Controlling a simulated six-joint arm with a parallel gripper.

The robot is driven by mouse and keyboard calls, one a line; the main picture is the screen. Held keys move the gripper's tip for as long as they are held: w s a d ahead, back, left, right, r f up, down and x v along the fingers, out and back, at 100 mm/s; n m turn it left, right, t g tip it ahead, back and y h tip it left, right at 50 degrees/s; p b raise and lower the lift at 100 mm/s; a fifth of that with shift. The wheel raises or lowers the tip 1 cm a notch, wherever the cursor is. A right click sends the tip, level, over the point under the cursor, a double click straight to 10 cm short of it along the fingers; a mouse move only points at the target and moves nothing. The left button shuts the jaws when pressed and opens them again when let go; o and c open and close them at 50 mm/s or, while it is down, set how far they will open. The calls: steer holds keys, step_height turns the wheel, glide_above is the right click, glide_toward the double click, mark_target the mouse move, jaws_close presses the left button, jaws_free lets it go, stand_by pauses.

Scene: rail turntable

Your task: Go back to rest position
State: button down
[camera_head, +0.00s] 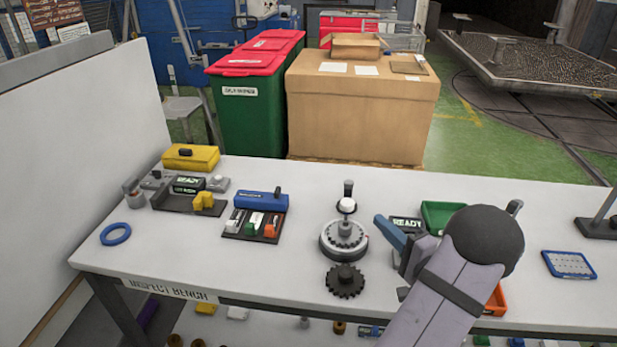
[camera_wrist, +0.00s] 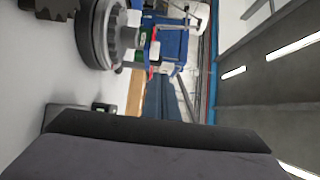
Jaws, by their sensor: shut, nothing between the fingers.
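My gripper (camera_head: 393,236) shows in the head view at the right of the bench, above its surface, with blue-grey fingers pointing left. It looks shut and holds nothing. It is to the right of a round grey turntable fixture (camera_head: 343,241) with an upright post and does not clearly touch it. A dark gear (camera_head: 345,282) lies in front of the fixture. The wrist view is turned sideways; the fixture (camera_wrist: 98,35) is at its upper left. My gripper's dark body fills the bottom of the wrist view.
On the white bench (camera_head: 290,270) are a blue ring (camera_head: 116,234), a yellow block (camera_head: 191,157), a blue-topped block rack (camera_head: 258,203), a green bin (camera_head: 441,217), an orange bin (camera_head: 496,302) partly behind my arm, and a blue tray (camera_head: 569,264). The bench's front middle-left is clear.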

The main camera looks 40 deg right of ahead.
steer(key=w+a+f+n+g+y, duration=0.1)
steer(key=w+a+n+g+y, duration=0.2)
steer(key=a, duration=0.7)
steer(key=w+a+f+n+g+y, duration=0.1)
steer(key=a+n+g+y, duration=0.15)
steer(key=a+y, duration=0.45)
steer(key=w+a+f+n+g+y, duration=0.1)
steer(key=w+a+n+g+y, duration=0.15)
steer(key=a, duration=0.95)
steer(key=s+a+f+n+g+h+p, duration=0.1)
steer(key=s+a+f+n+g+h, duration=0.3)
steer(key=s+a+n+g+h, duration=0.5)
steer(key=s+a+n, duration=0.1)
steer(key=s+n, duration=0.1)
steer(key=s, duration=0.3)
steer(key=shift+n+g+h, duration=0.35)
steer(key=shift+n+g, duration=0.05)
steer(key=shift+f, duration=0.2)
